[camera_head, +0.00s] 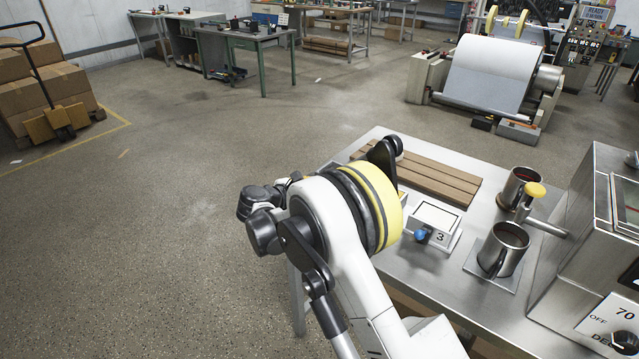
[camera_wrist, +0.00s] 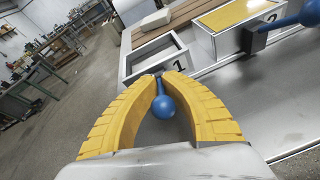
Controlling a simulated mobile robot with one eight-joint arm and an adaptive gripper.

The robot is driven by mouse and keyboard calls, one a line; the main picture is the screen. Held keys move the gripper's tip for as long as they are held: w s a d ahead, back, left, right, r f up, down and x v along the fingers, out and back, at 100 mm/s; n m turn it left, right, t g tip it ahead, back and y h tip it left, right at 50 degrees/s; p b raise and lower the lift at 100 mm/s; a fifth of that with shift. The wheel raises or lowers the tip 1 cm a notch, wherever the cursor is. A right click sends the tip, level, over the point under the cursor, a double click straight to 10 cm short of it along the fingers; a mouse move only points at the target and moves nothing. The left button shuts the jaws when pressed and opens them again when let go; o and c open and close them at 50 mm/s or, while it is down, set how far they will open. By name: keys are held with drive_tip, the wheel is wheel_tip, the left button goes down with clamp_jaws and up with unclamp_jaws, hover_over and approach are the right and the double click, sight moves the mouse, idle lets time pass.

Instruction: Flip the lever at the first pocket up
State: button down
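The first pocket (camera_wrist: 152,64), a metal box marked "1" with an open top, is in the middle of the wrist view. Its lever (camera_wrist: 163,107) has a blue ball knob that points out towards the wrist camera. My gripper (camera_wrist: 160,77) has two curved yellow fingers on either side of this lever. The fingertips close in on its stem, and the ball sits in the gap behind them. The contact itself is partly hidden. In the head view my arm hides the gripper and the first pocket.
Pocket 2 (camera_wrist: 236,14), with a yellow top and its own blue-knobbed lever (camera_wrist: 311,13), stands just right. Pocket 3 (camera_head: 436,216) shows in the head view. Two metal mugs (camera_head: 502,250) (camera_head: 517,188) and a steel machine (camera_head: 597,245) stand further right. Brown slats (camera_head: 430,170) lie behind.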

drive_tip(key=shift+w+d+r+g+y+p, duration=0.15)
drive_tip(key=shift+r+g+y+p, duration=0.15)
drive_tip(key=shift+g+y+p, duration=0.3)
drive_tip(key=shift+w+d+r+g+y+p, duration=0.1)
drive_tip(key=shift+r+g+y+p, duration=0.25)
drive_tip(key=shift+g+p, duration=0.3)
drive_tip(key=shift+f, duration=0.15)
drive_tip(key=c, duration=1.6)
unclamp_jaws()
drive_tip(key=shift+d, duration=0.1)
drive_tip(key=shift+s+a+r, duration=0.2)
drive_tip(key=shift+s+a, duration=0.05)
drive_tip(key=shift+a, duration=0.1)
drive_tip(key=v, duration=1.1)
drive_tip(key=shift+r, duration=0.15)
